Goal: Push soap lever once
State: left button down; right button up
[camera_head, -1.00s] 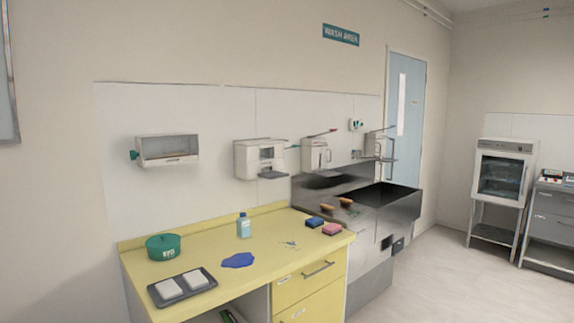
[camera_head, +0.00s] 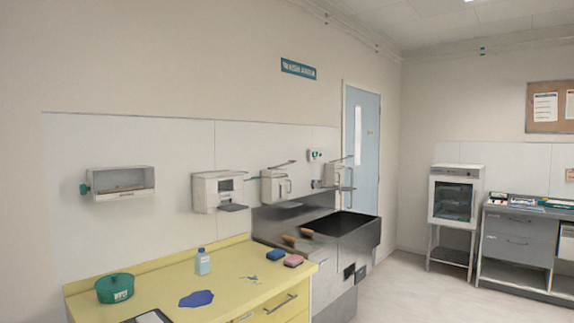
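Wall dispensers hang on the white panel above the counter and sink. One white box (camera_head: 211,190) has a dark window and a grey plate sticking out at its lower right. A third dispenser (camera_head: 333,176) with a long thin lever hangs farther right, above the sink. I cannot tell from their labels which one holds soap. Neither of my grippers is in view.
A yellow counter (camera_head: 150,286) holds a green pot (camera_head: 115,288), a bottle (camera_head: 203,263), a blue cloth (camera_head: 197,299) and sponges (camera_head: 294,261). A steel sink (camera_head: 350,243) adjoins it. The floor (camera_head: 400,293) on the right is clear.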

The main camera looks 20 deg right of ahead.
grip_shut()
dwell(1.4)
